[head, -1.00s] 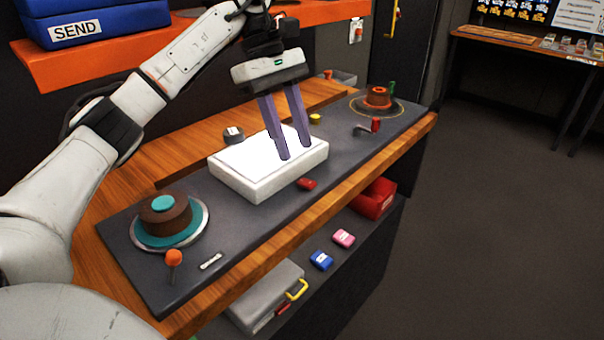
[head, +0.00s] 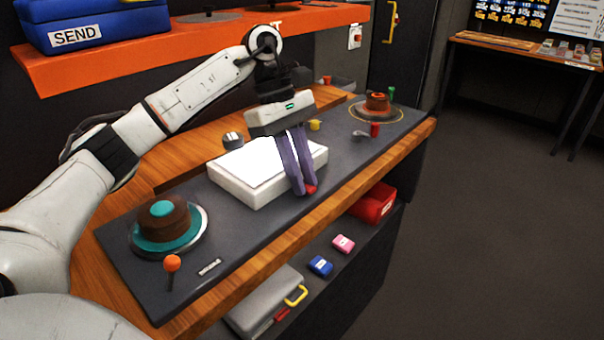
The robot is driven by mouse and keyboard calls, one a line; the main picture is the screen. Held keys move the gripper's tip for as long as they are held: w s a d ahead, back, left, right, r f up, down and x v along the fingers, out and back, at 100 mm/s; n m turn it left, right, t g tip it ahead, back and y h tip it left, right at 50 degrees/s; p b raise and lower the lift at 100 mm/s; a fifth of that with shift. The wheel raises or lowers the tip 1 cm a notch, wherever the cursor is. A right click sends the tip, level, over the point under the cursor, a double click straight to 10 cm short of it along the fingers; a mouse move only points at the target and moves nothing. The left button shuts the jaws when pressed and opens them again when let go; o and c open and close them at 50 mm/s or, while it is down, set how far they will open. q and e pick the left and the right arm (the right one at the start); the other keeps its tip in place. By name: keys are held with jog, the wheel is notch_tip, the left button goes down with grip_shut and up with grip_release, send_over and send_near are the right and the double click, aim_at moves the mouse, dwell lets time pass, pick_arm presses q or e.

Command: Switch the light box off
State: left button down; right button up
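The light box (head: 262,198) is a white box on the dark panel, and its top glows bright white. A small red switch (head: 311,189) sits on the panel at the front right of the light box. My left gripper (head: 304,190) points down with its purple fingertips at the red switch, hiding part of it. The fingers are close together at the tips; I cannot tell if they touch or grip the switch. My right gripper is not in view.
A trackball with a teal ring (head: 166,222) and an orange-knobbed lever (head: 172,264) stand at the panel's left. Another round control (head: 377,103) and a red-handled crank (head: 375,130) are at the right. An orange shelf (head: 110,58) runs behind.

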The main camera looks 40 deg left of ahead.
pick_arm(q)
jog(key=shift+d+r+y+p, duration=0.4)
jog(key=shift+y+p, duration=0.5)
jog(key=shift+p, duration=0.15)
jog(key=shift+s+d+y+p, duration=0.1)
jog(key=shift+d+y+p, duration=0.05)
jog(key=shift+y+p, duration=0.4)
jog(key=shift+d+f+y, duration=0.2)
jog(key=shift+d+y, duration=0.05)
jog(key=shift+y, duration=0.8)
jog(key=shift+f+y, duration=0.1)
jog(key=shift+y, duration=0.2)
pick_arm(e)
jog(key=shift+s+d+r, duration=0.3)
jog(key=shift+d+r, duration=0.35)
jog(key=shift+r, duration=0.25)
pick_arm(q)
jog(key=c, duration=1.6)
grip_release()
jog(key=shift+c, duration=0.2)
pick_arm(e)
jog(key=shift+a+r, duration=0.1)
